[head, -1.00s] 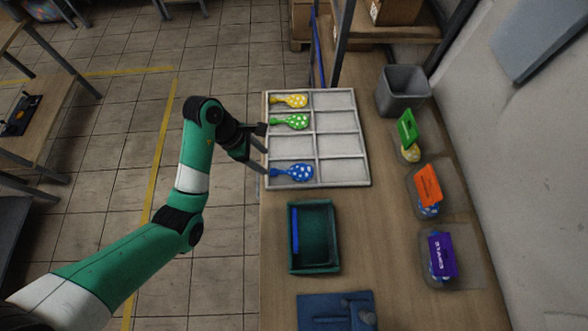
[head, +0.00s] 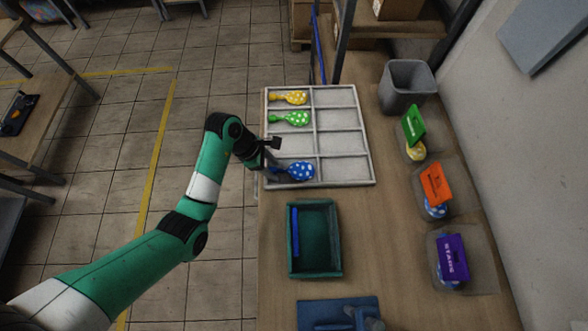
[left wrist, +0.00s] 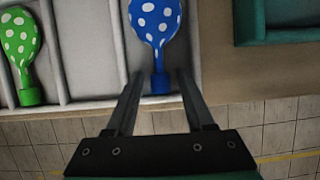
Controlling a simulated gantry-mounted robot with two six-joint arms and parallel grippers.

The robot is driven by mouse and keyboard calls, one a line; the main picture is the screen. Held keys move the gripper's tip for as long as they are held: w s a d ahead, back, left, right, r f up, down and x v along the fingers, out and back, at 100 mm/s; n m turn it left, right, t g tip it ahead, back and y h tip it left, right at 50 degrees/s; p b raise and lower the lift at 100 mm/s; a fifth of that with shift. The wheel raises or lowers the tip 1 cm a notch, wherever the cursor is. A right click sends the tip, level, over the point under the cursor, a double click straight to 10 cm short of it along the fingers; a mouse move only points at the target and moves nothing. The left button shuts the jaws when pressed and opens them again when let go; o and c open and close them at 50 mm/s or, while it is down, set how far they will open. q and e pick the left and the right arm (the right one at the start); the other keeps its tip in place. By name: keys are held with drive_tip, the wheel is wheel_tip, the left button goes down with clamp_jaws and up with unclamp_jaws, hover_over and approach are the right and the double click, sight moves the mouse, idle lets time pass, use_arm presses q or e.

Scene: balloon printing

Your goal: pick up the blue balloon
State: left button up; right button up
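The blue balloon with white dots (head: 301,171) lies in the nearest left compartment of the white divided tray (head: 372,160). Its neck points left toward my left gripper (head: 272,160). In the left wrist view, the blue balloon (left wrist: 156,18) is at the top centre, and its blue neck end (left wrist: 160,83) lies between the two spread fingers of my left gripper (left wrist: 159,88). The gripper is open, with a gap on each side of the neck. My right gripper is not in view.
A yellow balloon (head: 295,97) and a green balloon (head: 296,118) lie in other left compartments. A green bin (head: 337,240) stands in front of the tray. A grey bin (head: 407,87) and clear containers with coloured labels line the right side.

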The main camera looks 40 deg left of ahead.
use_arm(q)
clamp_jaws()
drive_tip(key=shift+r, duration=0.1)
wheel_tip(320, 180, up, 10)
drive_tip(key=p, duration=0.3)
drive_tip(key=shift+p, duration=0.4)
